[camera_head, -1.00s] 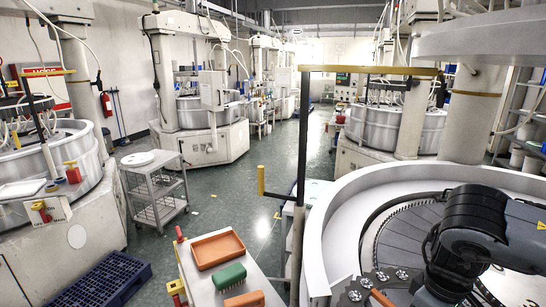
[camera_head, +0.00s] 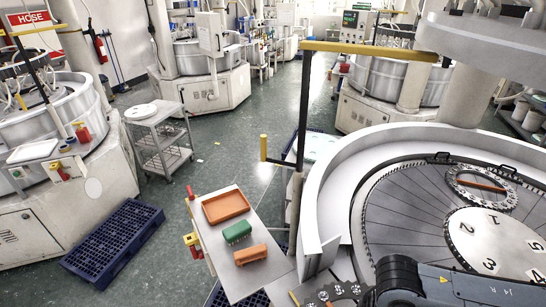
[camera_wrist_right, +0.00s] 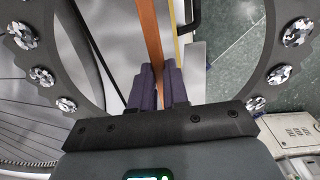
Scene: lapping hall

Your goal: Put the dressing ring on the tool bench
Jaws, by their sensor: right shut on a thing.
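My right gripper (camera_wrist_right: 163,84) is shut on the orange crossbar (camera_wrist_right: 149,35) of a dressing ring (camera_wrist_right: 272,50), a grey toothed ring with shiny round studs. In the head view part of this ring (camera_head: 335,293) shows at the bottom edge, beside my right forearm and near the machine's rim; its lower part is cut off. A second, similar ring (camera_head: 455,192) with an orange bar lies on the lapping plate. The small metal-topped table, apparently the tool bench (camera_head: 268,275), stands left of the machine. My left gripper is not in view.
An upright post with a yellow arm (camera_head: 370,51) stands between bench and machine. A blue pallet (camera_head: 112,238) lies on the floor.

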